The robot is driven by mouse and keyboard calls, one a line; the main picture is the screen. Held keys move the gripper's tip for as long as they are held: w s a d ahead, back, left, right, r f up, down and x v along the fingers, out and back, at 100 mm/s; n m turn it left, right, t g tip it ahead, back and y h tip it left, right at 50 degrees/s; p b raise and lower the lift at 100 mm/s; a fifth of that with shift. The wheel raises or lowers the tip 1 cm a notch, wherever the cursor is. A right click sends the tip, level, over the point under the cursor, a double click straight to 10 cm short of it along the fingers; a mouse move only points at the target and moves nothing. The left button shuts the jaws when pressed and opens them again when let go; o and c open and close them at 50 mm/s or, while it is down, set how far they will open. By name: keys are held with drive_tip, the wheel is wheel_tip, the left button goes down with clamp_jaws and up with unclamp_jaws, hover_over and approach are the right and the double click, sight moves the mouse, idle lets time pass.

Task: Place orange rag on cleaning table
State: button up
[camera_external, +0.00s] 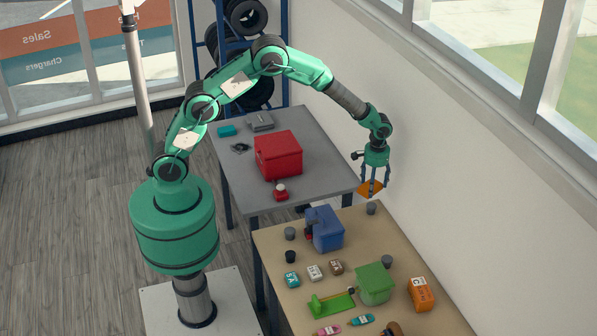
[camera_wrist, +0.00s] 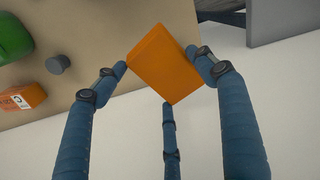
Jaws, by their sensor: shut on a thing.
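My gripper (camera_external: 373,182) is shut on an orange block-like thing (camera_external: 369,188), which fits the orange rag. It is held in the air near the white wall, by the far right corner of the tan table (camera_external: 300,253). In the wrist view, the orange thing (camera_wrist: 163,62) sits between the blue fingers, with the tan table and pale wall or floor behind it. A grey table (camera_external: 235,185) stands behind the tan one. Nothing marks which of the two is the cleaning table.
A red box (camera_external: 278,155) and small items are on the grey table. The tan table holds a blue box (camera_external: 325,228), a green box (camera_external: 374,284), an orange lettered pack (camera_external: 421,294), grey cups (camera_external: 371,208) and several small items. The wall runs close along the right.

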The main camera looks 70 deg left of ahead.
drive_tip(key=a+n, duration=0.9)
drive_tip(key=a, duration=2.1)
drive_tip(key=s+a+n+b, duration=0.1)
drive_tip(key=s+a+n, duration=0.35)
drive_tip(key=a, duration=0.85)
drive_tip(key=s+a+n+b, duration=0.1)
drive_tip(key=s+a+n, duration=0.4)
drive_tip(key=a, duration=0.8)
drive_tip(key=s+a+n+b, duration=0.1)
drive_tip(key=s+a+n, duration=0.6)
drive_tip(key=s+a, duration=1.05)
drive_tip(key=s+a+n, duration=0.6)
drive_tip(key=s+a, duration=0.8)
drive_tip(key=s, duration=0.7)
drive_tip(key=shift+w+d+f, duration=0.1)
drive_tip(key=shift+w+f, duration=0.05)
drive_tip(key=shift+f, duration=2.15)
drive_tip(key=shift+w+d+f, duration=0.1)
drive_tip(key=shift+f, duration=2.15)
drive_tip(key=shift+w+f, duration=0.15)
drive_tip(key=shift+f, duration=2.15)
